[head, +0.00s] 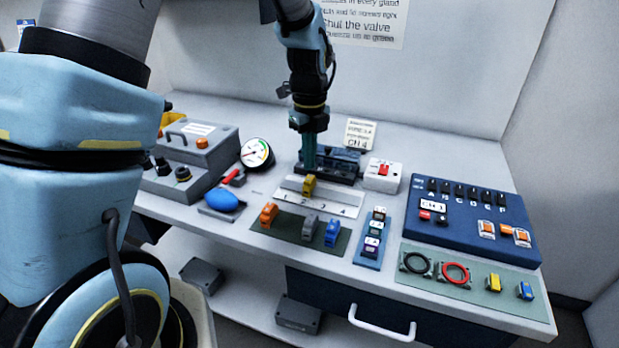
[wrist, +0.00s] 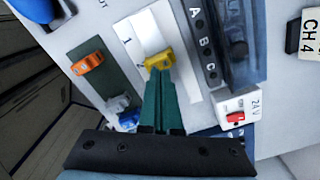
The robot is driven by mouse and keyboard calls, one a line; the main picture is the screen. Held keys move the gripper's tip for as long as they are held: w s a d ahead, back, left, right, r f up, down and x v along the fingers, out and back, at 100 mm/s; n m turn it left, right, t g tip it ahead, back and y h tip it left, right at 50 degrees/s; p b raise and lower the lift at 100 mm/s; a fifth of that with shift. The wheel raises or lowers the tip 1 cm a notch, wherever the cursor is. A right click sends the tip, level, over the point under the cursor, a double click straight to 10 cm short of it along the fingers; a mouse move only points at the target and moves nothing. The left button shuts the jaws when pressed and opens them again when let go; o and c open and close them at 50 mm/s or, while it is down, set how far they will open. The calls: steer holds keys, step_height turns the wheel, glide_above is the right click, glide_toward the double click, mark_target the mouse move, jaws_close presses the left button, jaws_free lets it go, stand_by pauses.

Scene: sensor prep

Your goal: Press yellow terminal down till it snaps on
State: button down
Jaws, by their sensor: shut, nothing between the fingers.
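The yellow terminal (head: 309,185) sits at the white numbered strip (head: 343,209), near the number 2. It also shows in the wrist view (wrist: 158,61), where it looks slightly turned against the strip (wrist: 128,32). My gripper (head: 309,167) points down with its green fingers closed together and empty. In the wrist view, the fingertips (wrist: 160,74) are right at the yellow terminal and overlap its lower edge. I cannot tell whether they touch it, or whether the terminal is fully seated.
Orange (head: 269,214), grey (head: 310,226) and blue (head: 332,232) terminals stand on a dark green mat (head: 285,229) in front of the strip. A dark block (head: 344,160) stands behind it, with a white switch box (head: 382,175) to the right. A gauge (head: 257,153) is at left.

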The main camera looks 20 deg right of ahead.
mark_target(309, 178)
step_height(309, 178, up, 5)
steer(key=p, duration=0.3)
steer(key=shift+f, duration=0.1)
stand_by(0.4)
